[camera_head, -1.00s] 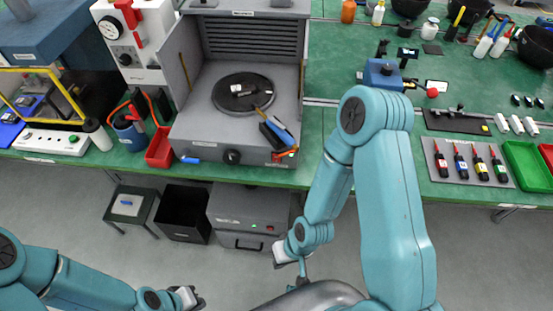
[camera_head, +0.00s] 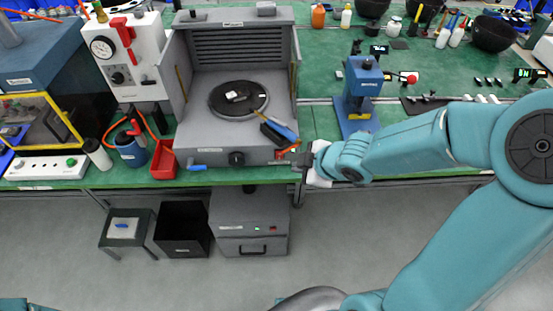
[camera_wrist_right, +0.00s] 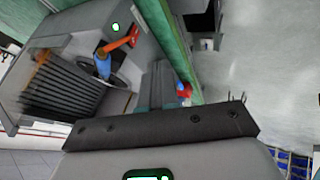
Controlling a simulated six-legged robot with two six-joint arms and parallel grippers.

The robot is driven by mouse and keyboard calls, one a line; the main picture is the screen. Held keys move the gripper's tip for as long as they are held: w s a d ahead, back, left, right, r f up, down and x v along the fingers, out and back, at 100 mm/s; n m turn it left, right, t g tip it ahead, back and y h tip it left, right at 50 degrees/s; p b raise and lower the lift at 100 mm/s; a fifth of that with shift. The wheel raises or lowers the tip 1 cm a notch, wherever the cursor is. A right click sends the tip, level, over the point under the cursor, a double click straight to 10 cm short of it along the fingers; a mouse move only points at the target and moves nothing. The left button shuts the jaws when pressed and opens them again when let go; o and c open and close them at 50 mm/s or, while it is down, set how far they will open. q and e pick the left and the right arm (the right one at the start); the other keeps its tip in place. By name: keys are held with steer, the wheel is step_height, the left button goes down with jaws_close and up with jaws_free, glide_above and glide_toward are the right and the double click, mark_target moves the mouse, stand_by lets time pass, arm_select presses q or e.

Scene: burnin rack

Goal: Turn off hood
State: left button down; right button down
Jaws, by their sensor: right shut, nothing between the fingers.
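The grey hood (camera_head: 238,20) stands on the green bench in the head view, with slatted back, side walls and a round black turntable (camera_head: 238,98). A dark knob (camera_head: 237,158) is on its front face. My right gripper (camera_head: 301,160) is shut and empty at the hood's front right corner; whether it touches the hood is unclear. In the right wrist view, the hood (camera_wrist_right: 60,45) is at upper left, with a small green-lit spot (camera_wrist_right: 115,27) near an orange-and-blue tool (camera_wrist_right: 104,62). My left gripper is out of view.
A grey box (camera_head: 249,218) with small green and red lights stands under the bench beside a black bin (camera_head: 183,228). A red tray (camera_head: 163,160) is left of the hood. A blue press (camera_head: 361,90) stands to its right.

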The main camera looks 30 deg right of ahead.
steer(key=shift+d, duration=0.2)
steer(key=b, duration=0.6)
glide_toward(279, 156)
steer(key=f, duration=0.1)
steer(key=w+a+f, duration=0.2)
steer(key=f, duration=0.1)
steer(key=shift+w+a+f, duration=0.1)
steer(key=shift+w, duration=0.15)
steer(key=shift+w+d+p, duration=0.35)
steer(key=shift+w+p, duration=0.05)
steer(key=shift+p, duration=0.2)
steer(key=shift+w+f, duration=0.1)
steer(key=shift+f, duration=0.05)
